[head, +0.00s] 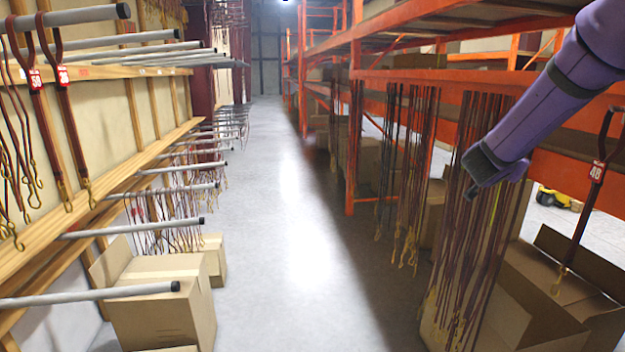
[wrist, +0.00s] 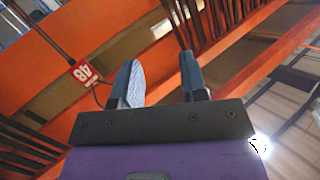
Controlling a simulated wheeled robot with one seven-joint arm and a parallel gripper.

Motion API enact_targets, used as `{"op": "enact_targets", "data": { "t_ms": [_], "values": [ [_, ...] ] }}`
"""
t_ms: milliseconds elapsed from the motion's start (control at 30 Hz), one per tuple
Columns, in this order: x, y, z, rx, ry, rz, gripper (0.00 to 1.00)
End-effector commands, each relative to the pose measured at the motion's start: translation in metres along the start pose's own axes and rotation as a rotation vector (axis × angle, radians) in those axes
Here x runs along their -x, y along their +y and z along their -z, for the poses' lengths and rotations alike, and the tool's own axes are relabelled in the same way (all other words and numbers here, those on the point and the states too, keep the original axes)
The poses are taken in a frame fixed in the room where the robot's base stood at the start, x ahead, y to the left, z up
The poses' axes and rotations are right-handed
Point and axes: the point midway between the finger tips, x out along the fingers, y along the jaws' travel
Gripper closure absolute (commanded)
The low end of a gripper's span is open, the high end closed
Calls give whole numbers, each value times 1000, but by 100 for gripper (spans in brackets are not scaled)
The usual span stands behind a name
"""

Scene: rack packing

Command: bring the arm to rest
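My purple arm (head: 560,85) reaches in from the upper right of the head view, held in the air in front of the orange rack. My gripper (head: 471,191) is at its lower end, near the hanging dark straps on the right. In the wrist view my gripper (wrist: 160,80) has its two fingers apart with nothing between them. A strap with a red tag marked 48 (wrist: 84,72) hangs off to the left of the fingers there. The same tag (head: 597,172) shows at the right edge of the head view.
An orange rack (head: 353,110) with hanging straps (head: 480,180) lines the right side. Open cardboard boxes (head: 550,285) stand below it. Grey pegs (head: 130,234) stick out from the wooden wall rack at left, above a box (head: 165,300). The aisle floor (head: 290,220) is clear.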

Motion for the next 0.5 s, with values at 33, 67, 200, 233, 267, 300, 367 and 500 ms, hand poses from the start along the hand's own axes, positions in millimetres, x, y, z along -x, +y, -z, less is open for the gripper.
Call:
{"op": "enact_targets", "data": {
  "t_ms": [33,67,200,233,267,300,367,500],
  "values": [
    [17,-12,9,-2,-34,83,60],
    [26,-19,11,1,-61,131,60],
    [76,-43,19,35,-187,337,60],
    [88,-46,20,46,-215,377,60],
    [100,-48,21,59,-243,415,60],
    [116,-50,22,80,-282,463,60],
    [140,-51,22,115,-340,530,60],
    [198,-40,18,218,-477,656,60]
  ]
}}
